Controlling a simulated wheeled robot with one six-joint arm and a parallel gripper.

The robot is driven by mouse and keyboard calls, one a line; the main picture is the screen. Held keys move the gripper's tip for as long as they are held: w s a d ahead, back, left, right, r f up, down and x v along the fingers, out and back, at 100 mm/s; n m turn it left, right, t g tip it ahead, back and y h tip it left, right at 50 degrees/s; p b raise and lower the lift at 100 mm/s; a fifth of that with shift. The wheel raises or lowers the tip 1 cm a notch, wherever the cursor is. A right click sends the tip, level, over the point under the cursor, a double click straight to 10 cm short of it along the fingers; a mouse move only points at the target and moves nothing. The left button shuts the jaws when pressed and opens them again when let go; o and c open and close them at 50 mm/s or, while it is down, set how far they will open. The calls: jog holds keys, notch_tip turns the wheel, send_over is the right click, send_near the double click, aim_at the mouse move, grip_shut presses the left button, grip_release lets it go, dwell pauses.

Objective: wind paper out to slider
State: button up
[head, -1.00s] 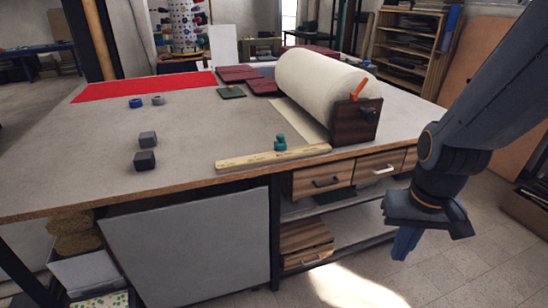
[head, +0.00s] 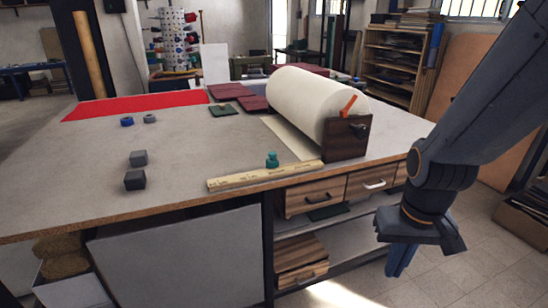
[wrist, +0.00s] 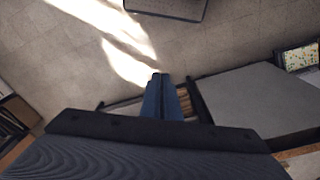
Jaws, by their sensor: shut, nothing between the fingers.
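A large roll of cream paper (head: 312,98) lies in a dark wooden holder (head: 347,138) at the right side of the table. An orange lever (head: 350,104) and a dark knob (head: 358,130) show at its near end. A strip of paper (head: 291,137) lies flat on the table, out from under the roll's left side. A wooden ruler (head: 240,180) lies along the front edge, with a teal knob (head: 272,160) by it, perhaps the slider. My gripper (head: 398,262) points down in front of the table, apart from everything. Its blue fingers (wrist: 161,98) are together and empty in the wrist view.
Red cloth (head: 135,106) and dark red covers (head: 237,95) lie behind. Drawers (head: 313,195) are under the table's right front.

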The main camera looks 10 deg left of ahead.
jog(key=o, duration=1.4)
jog(key=w, duration=0.3)
jog(key=w+d+t, duration=0.1)
jog(key=w, duration=0.1)
jog(key=w+d+t, duration=0.1)
jog(key=w, duration=0.2)
jog(key=shift+w+d+f+b, duration=0.2)
jog(key=shift+w+f+b, duration=0.05)
jog(key=shift+w+b, duration=0.1)
jog(key=n+t+y+b, duration=0.3)
jog(key=n+t+y, duration=0.35)
jog(key=t, duration=0.65)
send_near(364, 134)
jog(key=w+a+m+y, duration=0.1)
jog(key=w+y, duration=0.1)
jog(key=w, duration=0.1)
jog(key=x, duration=0.2)
jog(key=p+x, duration=0.1)
jog(key=x, duration=0.4)
jog(key=shift+w+a+f, duration=0.1)
jog(key=shift+w+f, duration=0.15)
jog(key=shift+w, duration=0.2)
jog(key=shift+c, duration=0.2)
jog(key=c, duration=1.5)
